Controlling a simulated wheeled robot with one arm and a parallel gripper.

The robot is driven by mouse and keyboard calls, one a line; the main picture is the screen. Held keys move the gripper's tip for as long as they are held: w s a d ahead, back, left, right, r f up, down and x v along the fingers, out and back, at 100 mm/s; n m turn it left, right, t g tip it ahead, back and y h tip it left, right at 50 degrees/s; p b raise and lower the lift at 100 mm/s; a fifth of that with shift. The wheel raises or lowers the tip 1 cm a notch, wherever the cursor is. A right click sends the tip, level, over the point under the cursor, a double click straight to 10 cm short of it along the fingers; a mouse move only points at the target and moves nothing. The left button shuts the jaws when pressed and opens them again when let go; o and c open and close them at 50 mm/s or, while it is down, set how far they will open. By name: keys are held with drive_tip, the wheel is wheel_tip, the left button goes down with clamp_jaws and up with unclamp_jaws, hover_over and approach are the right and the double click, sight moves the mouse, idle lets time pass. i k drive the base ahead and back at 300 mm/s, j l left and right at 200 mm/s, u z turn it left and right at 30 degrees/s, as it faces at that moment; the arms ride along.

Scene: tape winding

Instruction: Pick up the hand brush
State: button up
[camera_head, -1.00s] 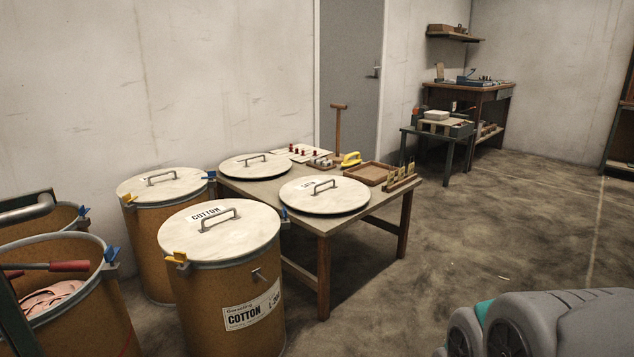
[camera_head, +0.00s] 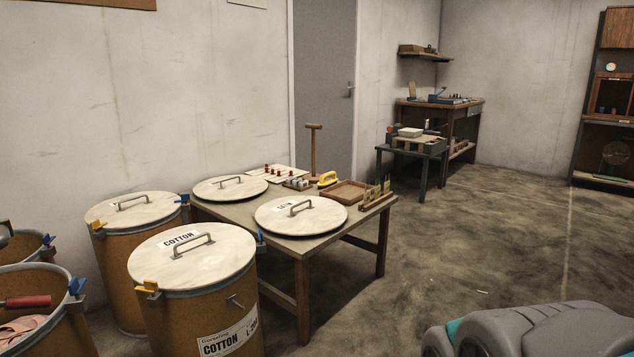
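A small yellow object with a raised handle (camera_head: 327,179) stands at the back of the low wooden table (camera_head: 310,245). It may be the hand brush, but it is too small for me to make out bristles. It sits left of a shallow wooden tray (camera_head: 345,193) and right of some small blocks (camera_head: 297,184). My gripper is not in view. Only a grey part of my arm shows at the lower right, well apart from the table.
Two round lids (camera_head: 300,216) (camera_head: 230,188) lie on the table. Lidded cotton drums (camera_head: 195,315) (camera_head: 130,260) crowd its left side. An upright wooden T-shaped post (camera_head: 313,150) stands behind it. A small bench (camera_head: 412,152) is farther back.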

sight(323, 184)
drive_tip(key=i+l, duration=0.15)
drive_tip(key=i, duration=0.35)
drive_tip(key=i+l+u, duration=0.1)
drive_tip(key=i, duration=0.4)
drive_tip(key=i+l+u, duration=0.1)
drive_tip(key=i, duration=0.4)
drive_tip(key=i+l, duration=0.25)
drive_tip(key=i, duration=0.25)
drive_tip(key=i+l+u, duration=0.2)
drive_tip(key=i+l, duration=1.5)
drive_tip(key=i, duration=0.05)
